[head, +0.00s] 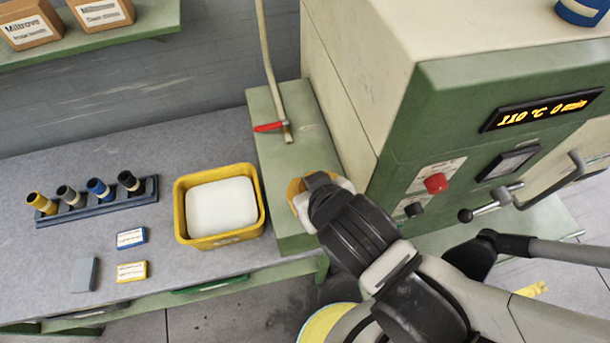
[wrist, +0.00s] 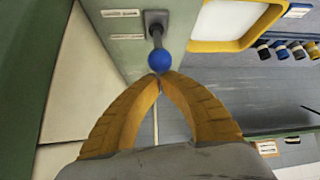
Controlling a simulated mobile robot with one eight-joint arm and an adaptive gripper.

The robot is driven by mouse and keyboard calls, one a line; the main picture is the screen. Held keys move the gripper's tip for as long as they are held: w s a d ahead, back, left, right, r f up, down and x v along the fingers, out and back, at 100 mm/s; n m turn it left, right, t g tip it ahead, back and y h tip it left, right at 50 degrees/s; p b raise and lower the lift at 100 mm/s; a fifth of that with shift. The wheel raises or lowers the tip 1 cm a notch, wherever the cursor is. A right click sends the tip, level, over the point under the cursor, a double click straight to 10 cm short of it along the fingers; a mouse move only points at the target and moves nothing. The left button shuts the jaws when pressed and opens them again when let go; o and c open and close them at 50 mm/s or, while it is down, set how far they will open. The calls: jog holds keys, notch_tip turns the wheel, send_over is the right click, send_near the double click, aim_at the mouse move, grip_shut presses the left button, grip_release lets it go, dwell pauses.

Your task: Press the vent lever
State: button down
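A lever with a blue ball knob (wrist: 159,62) rises from a dark mounting plate on a pale green surface in the wrist view. Two small labels sit beside it, too small to read. My gripper (wrist: 160,78) has its two yellow fingers curved together, tips meeting just below the blue knob in the picture. The tips look empty, and I cannot tell whether they touch the knob. In the head view my gripper (head: 297,190) is over the green ledge beside the machine, its tips mostly hidden by my wrist. The blue knob is hidden there.
The green machine (head: 420,130) stands right, with a lit display (head: 543,109), red button (head: 436,183) and dark-knobbed lever (head: 490,203). A pipe with a red-handled valve (head: 270,127) stands behind. A yellow bin (head: 183,225) and a rack (head: 95,203) are on the bench.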

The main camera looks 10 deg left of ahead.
dwell(0.3)
notch_tip(320, 180, up, 3)
jog(key=w+a+p, duration=0.1)
jog(key=w+a, duration=0.1)
jog(key=w, duration=0.1)
jog(key=s+d+r+p, duration=0.4)
jog(key=s+r+p, duration=0.1)
jog(key=s, duration=0.2)
jog(key=shift+s+d, duration=0.2)
jog(key=shift+s, duration=0.1)
jog(key=shift+f, duration=0.1)
